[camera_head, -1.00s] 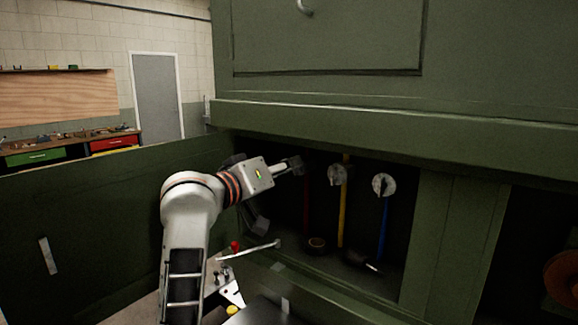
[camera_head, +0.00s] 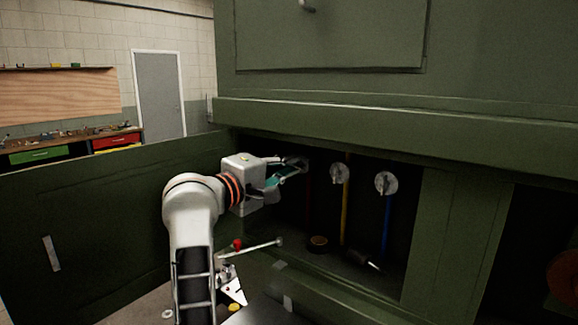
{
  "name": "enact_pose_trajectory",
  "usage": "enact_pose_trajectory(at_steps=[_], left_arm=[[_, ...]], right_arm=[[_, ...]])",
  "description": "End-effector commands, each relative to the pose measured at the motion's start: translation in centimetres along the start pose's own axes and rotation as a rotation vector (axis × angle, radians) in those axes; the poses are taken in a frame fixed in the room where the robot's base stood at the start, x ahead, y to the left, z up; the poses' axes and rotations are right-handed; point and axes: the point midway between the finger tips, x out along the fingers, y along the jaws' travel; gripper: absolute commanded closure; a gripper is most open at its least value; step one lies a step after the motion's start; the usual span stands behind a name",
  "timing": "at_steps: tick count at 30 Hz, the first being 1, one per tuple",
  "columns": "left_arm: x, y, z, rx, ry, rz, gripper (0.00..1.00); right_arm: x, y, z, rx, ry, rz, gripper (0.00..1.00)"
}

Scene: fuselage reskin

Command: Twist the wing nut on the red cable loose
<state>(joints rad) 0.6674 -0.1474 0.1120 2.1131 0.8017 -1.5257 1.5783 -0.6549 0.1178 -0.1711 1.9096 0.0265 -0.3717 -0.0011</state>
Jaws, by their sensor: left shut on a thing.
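The red cable (camera_head: 308,212) hangs dark and thin in the open green compartment, leftmost of three cables. Its wing nut is at the cable's top, mostly hidden by my left gripper (camera_head: 296,167). My left gripper reaches in from the left, its fingers closed on that wing nut. The wrist is rolled, so a greenish finger side shows. My right gripper is not in view.
To the right, a yellow cable (camera_head: 345,215) and a blue cable (camera_head: 386,225) hang from round silver wing nuts (camera_head: 340,174) (camera_head: 386,183). A dark roll (camera_head: 318,243) lies on the compartment floor. A green door panel (camera_head: 110,225) stands open at left.

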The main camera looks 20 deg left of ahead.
Motion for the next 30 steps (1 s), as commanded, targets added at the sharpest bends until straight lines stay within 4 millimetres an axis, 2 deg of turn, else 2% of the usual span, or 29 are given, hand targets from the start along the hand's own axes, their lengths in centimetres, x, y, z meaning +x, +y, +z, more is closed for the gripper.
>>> enact_pose_trajectory(at_steps=[9,25,26,27,30], left_arm=[[0.0,-0.12,0.0,-0.117,0.0,-0.001,1.0],[-0.01,-0.15,-0.01,-0.138,0.0,-0.001,1.0],[-0.01,-0.15,-0.01,-0.138,0.0,-0.001,0.84],[-0.01,-0.15,-0.01,-0.138,0.0,-0.001,0.73],[-0.01,-0.15,-0.01,-0.137,0.0,-0.001,0.72]], right_arm=[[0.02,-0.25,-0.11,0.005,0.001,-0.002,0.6],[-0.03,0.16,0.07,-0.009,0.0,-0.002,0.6],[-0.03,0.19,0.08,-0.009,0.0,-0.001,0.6],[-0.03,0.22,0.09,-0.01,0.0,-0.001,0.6],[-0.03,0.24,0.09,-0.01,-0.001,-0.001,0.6]])
